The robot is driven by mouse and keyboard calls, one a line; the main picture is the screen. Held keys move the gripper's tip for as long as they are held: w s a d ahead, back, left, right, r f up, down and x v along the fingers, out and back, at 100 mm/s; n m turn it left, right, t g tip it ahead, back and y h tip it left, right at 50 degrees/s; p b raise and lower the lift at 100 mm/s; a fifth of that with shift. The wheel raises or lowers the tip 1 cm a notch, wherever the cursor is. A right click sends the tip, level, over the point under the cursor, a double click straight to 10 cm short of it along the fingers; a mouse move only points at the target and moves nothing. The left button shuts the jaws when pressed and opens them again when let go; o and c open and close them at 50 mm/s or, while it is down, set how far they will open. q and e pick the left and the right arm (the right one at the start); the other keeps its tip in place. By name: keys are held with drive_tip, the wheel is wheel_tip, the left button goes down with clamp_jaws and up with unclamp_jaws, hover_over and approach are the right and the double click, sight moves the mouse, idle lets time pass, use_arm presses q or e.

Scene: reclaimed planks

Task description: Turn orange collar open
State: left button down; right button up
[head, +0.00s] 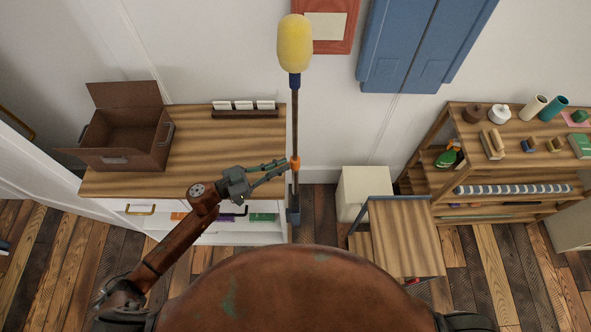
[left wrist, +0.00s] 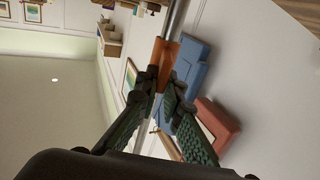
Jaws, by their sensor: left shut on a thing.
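The orange collar (head: 295,163) sits partway along a thin brown pole (head: 295,120). A yellow fluffy duster head (head: 295,44) tops the pole, and a dark blue piece (head: 293,216) is at its lower end. My left gripper (head: 286,166) reaches in from the left and is shut on the collar. In the left wrist view the collar (left wrist: 163,55) shows between the green fingers (left wrist: 154,82), with the metal shaft running out above it. The parts of the collar behind the fingers are hidden. My right gripper is not in view.
A wooden-topped cabinet (head: 225,150) stands behind my left arm, with an open brown box (head: 125,150) and a card rack (head: 244,107) on it. A small wooden table (head: 405,240) and a white bin (head: 362,190) stand right of the pole. A loaded shelf (head: 480,150) is farther right.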

use_arm(q)
drive_tip(key=shift+w+a+f+m+g+h+b, duration=0.1)
drive_tip(key=shift+w+m+g+h+b, duration=0.15)
drive_tip(key=shift+m+g+b, duration=0.4)
drive_tip(key=shift+w+a+m+g+h+b, duration=0.1)
drive_tip(key=shift+w+m+g+h+b, duration=0.25)
drive_tip(key=shift+g, duration=0.6)
drive_tip(key=shift+s, duration=0.15)
drive_tip(key=c, duration=2)
unclamp_jaws()
drive_tip(key=shift+a, duration=0.1)
drive_tip(key=v, duration=1.1)
drive_tip(key=shift+s+a, duration=0.1)
drive_tip(key=shift+a, duration=0.25)
